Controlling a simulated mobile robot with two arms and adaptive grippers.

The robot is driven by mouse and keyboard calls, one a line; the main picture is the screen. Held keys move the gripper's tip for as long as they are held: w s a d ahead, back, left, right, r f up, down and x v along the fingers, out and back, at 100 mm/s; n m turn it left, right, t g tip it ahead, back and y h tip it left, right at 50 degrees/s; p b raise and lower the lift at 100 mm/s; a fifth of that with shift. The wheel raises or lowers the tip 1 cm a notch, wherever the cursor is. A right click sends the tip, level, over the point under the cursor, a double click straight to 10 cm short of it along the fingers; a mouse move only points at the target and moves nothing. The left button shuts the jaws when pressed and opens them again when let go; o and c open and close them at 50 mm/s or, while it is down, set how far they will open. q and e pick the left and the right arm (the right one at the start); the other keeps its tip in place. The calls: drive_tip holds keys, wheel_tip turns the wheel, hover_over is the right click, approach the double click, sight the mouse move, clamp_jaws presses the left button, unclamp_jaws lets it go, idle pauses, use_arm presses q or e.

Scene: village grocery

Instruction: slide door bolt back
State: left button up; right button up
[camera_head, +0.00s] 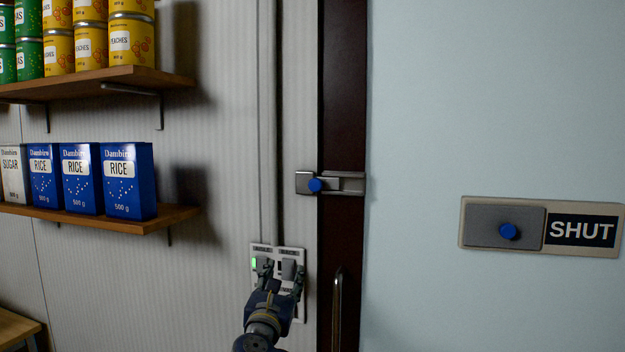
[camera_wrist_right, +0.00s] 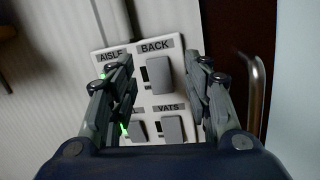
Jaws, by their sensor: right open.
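The door bolt (camera_head: 330,184) is a grey metal slide with a blue knob (camera_head: 315,185), set across the dark door frame beside the pale door (camera_head: 480,110). The knob sits at the left part of the bolt. My right gripper (camera_head: 278,272) is open in front of a switch panel, below and left of the bolt. In the right wrist view its fingers (camera_wrist_right: 162,88) are spread on either side of the panel, with nothing between them gripped. The bolt does not show in the right wrist view. My left gripper is not in view.
The switch panel (camera_head: 291,250) has rocker switches; the wrist view shows labels AISLE, BACK and VATS. A vertical door handle (camera_head: 337,310) is right of it. A SHUT sign (camera_head: 583,230) with a blue-knobbed slider (camera_head: 480,225) is on the door. Shelves of rice boxes (camera_head: 128,180) and tins are left.

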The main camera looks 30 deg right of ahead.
sight(315, 186)
drive_tip(key=s+r+h+p, duration=0.15)
drive_tip(key=s+r, duration=0.25)
drive_tip(key=r, duration=0.4)
drive_tip(key=s+r+h, duration=0.3)
drive_tip(key=s+r, duration=0.1)
drive_tip(key=r, duration=0.4)
drive_tip(key=p+x, duration=0.3)
drive_tip(key=x, duration=0.6)
drive_tip(key=shift+w+d, duration=0.2)
drive_tip(key=shift+w, duration=0.3)
drive_tip(key=shift+w+d+r+p, duration=0.1)
drive_tip(key=shift+w+d+p, duration=0.3)
drive_tip(key=shift+w+p, duration=0.05)
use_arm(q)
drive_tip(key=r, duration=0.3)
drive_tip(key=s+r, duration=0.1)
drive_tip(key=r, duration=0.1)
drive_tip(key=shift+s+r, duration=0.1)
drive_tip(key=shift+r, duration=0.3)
